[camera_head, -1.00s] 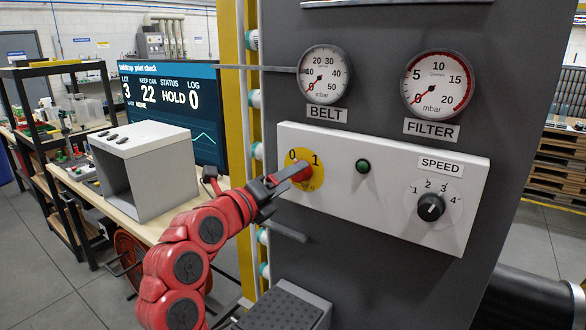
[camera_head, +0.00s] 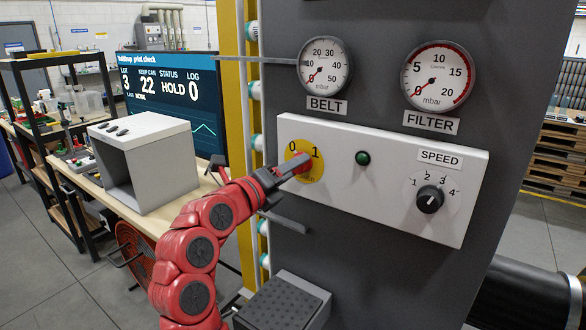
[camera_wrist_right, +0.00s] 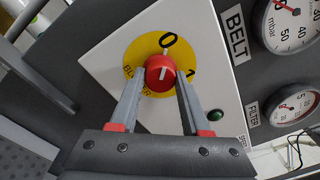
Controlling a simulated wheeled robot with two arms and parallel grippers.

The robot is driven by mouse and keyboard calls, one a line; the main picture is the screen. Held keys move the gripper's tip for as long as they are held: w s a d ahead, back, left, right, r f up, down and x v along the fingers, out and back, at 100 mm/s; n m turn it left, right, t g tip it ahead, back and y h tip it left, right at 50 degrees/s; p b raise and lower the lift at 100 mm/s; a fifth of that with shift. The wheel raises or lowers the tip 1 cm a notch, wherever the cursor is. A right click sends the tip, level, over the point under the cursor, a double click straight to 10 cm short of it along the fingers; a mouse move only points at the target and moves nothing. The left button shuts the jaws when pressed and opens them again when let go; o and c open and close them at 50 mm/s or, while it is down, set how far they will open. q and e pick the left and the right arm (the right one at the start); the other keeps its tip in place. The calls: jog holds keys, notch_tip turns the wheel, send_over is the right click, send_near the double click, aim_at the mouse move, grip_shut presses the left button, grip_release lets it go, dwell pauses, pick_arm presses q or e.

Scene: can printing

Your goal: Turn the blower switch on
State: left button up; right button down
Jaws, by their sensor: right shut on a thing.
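The blower switch is a red knob (camera_wrist_right: 160,72) on a round yellow plate (camera_wrist_right: 137,50) marked 0 and 1. In the right wrist view its white line points towards the 0. In the head view the knob (camera_head: 301,161) is partly hidden by my right gripper (camera_head: 292,168). In the right wrist view the two fingers of this gripper (camera_wrist_right: 162,78) sit on either side of the knob and are shut on it. My left gripper is in neither view.
The white panel (camera_head: 325,203) also carries a green lamp (camera_head: 363,158) and a black speed knob (camera_head: 430,199). The belt gauge (camera_head: 325,66) and filter gauge (camera_head: 439,76) above read near 0. A grey box (camera_head: 142,165) and a screen (camera_head: 172,92) stand at left.

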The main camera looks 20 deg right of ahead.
jog(key=m+y+b, duration=0.1)
jog(key=m+b, duration=0.5)
jog(key=m, duration=1.1)
dwell(0.5)
jog(key=shift+m, duration=0.3)
jog(key=shift+c, duration=1.8)
grip_release()
jog(key=shift+a, duration=0.1)
